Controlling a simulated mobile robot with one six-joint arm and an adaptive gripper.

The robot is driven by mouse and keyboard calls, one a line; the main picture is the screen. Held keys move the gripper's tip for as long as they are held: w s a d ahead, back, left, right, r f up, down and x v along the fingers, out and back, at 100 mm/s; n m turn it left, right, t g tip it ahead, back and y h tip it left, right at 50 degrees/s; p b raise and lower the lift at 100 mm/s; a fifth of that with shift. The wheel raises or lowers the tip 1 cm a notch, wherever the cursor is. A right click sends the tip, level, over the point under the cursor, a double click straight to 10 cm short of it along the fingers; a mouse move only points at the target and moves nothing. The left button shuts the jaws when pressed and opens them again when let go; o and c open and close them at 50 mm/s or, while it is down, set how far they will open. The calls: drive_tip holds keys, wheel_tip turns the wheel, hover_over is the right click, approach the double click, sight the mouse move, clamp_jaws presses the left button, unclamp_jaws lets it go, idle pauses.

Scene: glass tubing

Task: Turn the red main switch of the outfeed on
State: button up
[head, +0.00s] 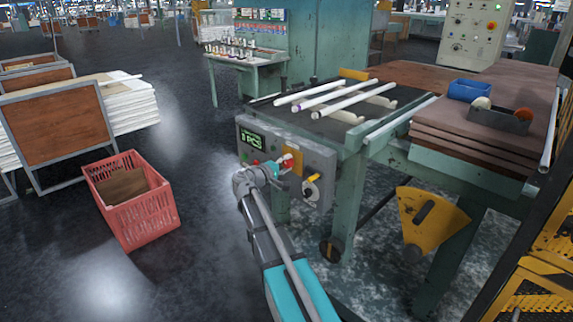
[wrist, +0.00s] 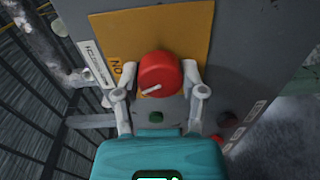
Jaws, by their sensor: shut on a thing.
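The red main switch (wrist: 159,74) is a round red knob with a white pointer line, on a yellow plate (wrist: 190,28). The pointer line lies slanted, near level in the wrist view. Letters show on the plate left of the knob. In the head view the red switch (head: 287,158) sits on the front of the grey control box (head: 322,160), partly hidden by my gripper. My gripper (wrist: 158,82) has one finger on each side of the knob and is shut on it; it also shows in the head view (head: 280,168).
A lit green display (head: 252,138) is on the box's left, and a yellow-and-black handle (head: 312,186) at its lower right. Glass tubes (head: 335,97) lie on the table above. A red crate (head: 135,210) stands on the floor at left.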

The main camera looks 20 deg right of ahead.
drive_tip(key=m, duration=0.4)
drive_tip(key=shift+m, duration=0.4)
drive_tip(key=shift+d, duration=0.1)
drive_tip(key=o, duration=1.2)
drive_tip(key=shift+c, duration=0.2)
drive_tip(key=v, duration=0.7)
drive_tip(key=shift+s+a, duration=0.15)
drive_tip(key=shift+a, duration=0.1)
